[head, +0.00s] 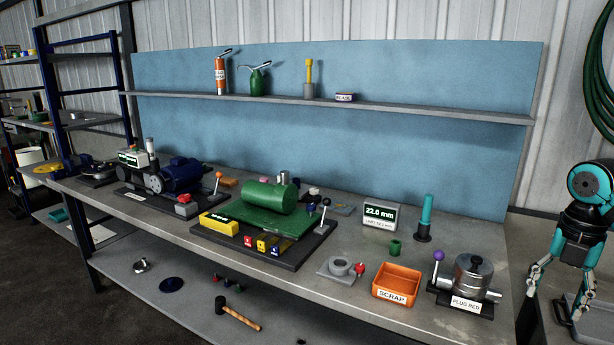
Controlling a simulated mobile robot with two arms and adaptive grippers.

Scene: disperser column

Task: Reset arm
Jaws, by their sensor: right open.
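My right gripper (566,318) hangs at the right edge of the head view, past the right end of the workbench. Its fingers point down and are spread apart, with nothing seen between them. It is clear of the bench and its objects. The left gripper does not show. On the bench (440,270) stand a machine with a green cylinder (265,198), a display reading 22.0 mm (381,214), an orange SCRAP bin (396,283) and a metal PLUG RED unit (470,280) with a purple-knobbed lever.
A shelf (430,112) on the blue back panel holds an orange bottle (220,75), a green oil can (258,80) and a yellow-handled tool (309,78). A blue motor (183,175) stands on the left. A hammer (238,314) lies on the lower shelf. A grey tray (585,318) is beside my right gripper.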

